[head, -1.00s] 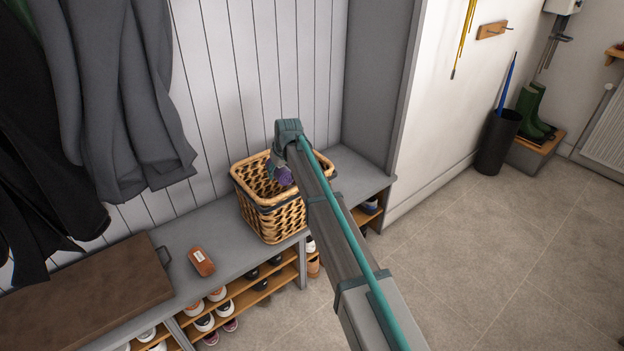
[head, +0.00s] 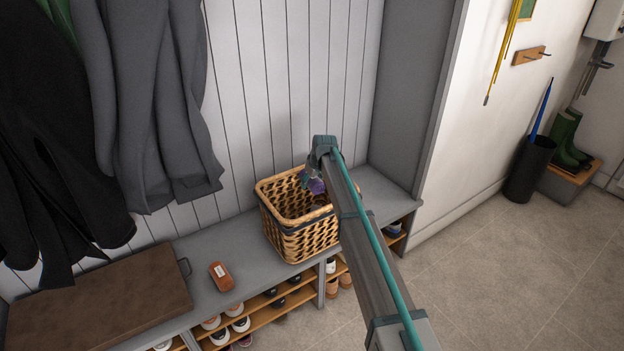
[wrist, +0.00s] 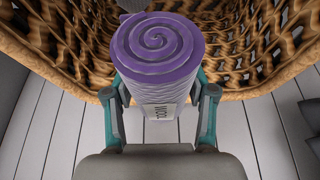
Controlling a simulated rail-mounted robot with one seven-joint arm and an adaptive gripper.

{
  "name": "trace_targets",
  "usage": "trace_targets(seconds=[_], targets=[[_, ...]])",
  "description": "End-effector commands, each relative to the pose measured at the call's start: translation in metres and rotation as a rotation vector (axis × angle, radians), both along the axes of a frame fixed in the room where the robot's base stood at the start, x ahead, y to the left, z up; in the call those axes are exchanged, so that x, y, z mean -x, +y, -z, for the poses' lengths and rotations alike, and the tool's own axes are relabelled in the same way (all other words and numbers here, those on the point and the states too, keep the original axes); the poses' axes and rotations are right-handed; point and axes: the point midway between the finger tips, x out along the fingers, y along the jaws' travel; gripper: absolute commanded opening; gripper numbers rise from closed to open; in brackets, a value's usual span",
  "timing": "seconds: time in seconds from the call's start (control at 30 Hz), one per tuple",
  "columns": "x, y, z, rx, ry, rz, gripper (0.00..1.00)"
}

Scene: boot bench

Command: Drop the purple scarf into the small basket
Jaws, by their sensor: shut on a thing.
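The purple scarf (wrist: 160,62) is a tight roll with a spiral end and a pale label band. In the wrist view my gripper (wrist: 160,100) is shut on it, one teal finger on each side. The small wicker basket (head: 300,242) stands on the grey bench. The scarf appears over the basket's opening; its exact height against the rim is hard to tell. The basket's woven wall (wrist: 255,40) surrounds the scarf's far side in the wrist view.
A brown cushion (head: 110,300) and a small orange-brown item (head: 221,276) lie on the bench (head: 215,250) left of the basket. Dark coats (head: 150,100) hang at upper left. Shoes fill shelves below. A tall side panel (head: 410,90) stands right of the basket.

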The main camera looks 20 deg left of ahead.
Motion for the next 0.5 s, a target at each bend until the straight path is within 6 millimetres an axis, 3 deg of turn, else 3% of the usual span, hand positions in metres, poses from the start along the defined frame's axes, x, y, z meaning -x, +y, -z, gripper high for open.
trace_targets(seconds=[0.17,0.47,0.5], targets=[[0.0,0.0,0.016,0.0,0.0,0.0,0.18],[0.0,0.0,0.017,-0.001,-0.001,0.0,0.18],[0.0,0.0,0.017,-0.001,-0.001,0.0,0.58]])
